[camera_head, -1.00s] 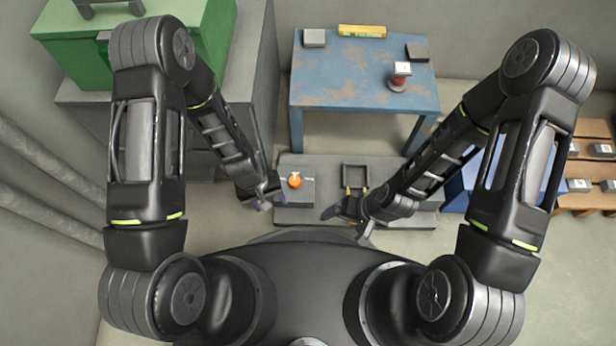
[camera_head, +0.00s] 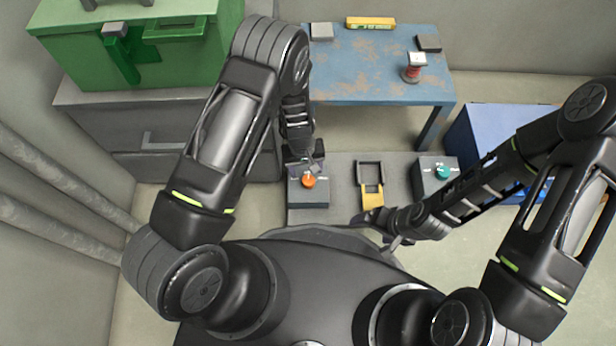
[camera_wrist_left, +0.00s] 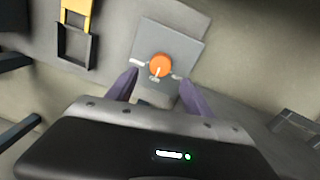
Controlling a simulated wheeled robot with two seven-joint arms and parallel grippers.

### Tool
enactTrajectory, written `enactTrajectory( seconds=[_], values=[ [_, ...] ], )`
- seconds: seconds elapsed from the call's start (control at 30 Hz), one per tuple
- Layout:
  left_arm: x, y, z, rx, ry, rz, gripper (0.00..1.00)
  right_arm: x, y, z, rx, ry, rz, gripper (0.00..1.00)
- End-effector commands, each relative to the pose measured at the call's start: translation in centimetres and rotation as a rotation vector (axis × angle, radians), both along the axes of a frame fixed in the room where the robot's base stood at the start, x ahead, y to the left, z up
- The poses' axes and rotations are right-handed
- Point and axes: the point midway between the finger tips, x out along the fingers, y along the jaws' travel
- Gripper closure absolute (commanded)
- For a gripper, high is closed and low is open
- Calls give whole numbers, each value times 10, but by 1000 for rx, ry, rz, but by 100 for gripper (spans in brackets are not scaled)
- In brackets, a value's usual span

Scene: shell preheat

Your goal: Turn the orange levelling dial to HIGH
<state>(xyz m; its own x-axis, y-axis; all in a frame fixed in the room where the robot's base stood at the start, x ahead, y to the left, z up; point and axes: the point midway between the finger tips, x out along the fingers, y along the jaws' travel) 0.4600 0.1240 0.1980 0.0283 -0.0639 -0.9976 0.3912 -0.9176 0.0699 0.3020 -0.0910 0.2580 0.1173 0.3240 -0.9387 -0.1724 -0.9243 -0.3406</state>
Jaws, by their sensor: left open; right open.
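The orange levelling dial (camera_head: 309,181) sits on a grey box (camera_head: 308,197) on the grey platform in front of me. In the left wrist view the dial (camera_wrist_left: 161,65) shows a white pointer line and pale labels around it, too blurred to read. My left gripper (camera_head: 306,168) is at the far edge of the dial's box, close to the dial. In the left wrist view its two fingers (camera_wrist_left: 165,84) are apart, with the dial just beyond the gap between their tips and nothing held. My right gripper (camera_head: 378,232) is open near the platform's front edge, away from the dial.
A teal dial (camera_head: 443,172) on another grey box stands at the platform's right. Between the boxes lies a dark frame with a yellow part (camera_head: 372,195). Behind stand a blue table (camera_head: 375,85) with small items, a green toolbox (camera_head: 150,50) and a blue box (camera_head: 490,135).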

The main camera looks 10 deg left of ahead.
Motion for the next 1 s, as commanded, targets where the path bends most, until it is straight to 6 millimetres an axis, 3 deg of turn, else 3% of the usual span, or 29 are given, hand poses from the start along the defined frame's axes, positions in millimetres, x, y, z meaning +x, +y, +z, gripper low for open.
enactTrajectory(
  seconds=[0.2,0.4,0.73,1.0],
  values=[
    [0,-2,-40,0,2,1,40,2,0,-20,-1,-6,-3,16],
    [1,-4,-60,1,1,-1,40,4,1,-29,-2,-10,-6,16],
    [1,-4,-62,0,0,0,40,5,1,-28,-2,-13,-6,16],
    [1,-4,-62,0,0,0,62,5,1,-28,-2,-13,-6,16]
  ],
)
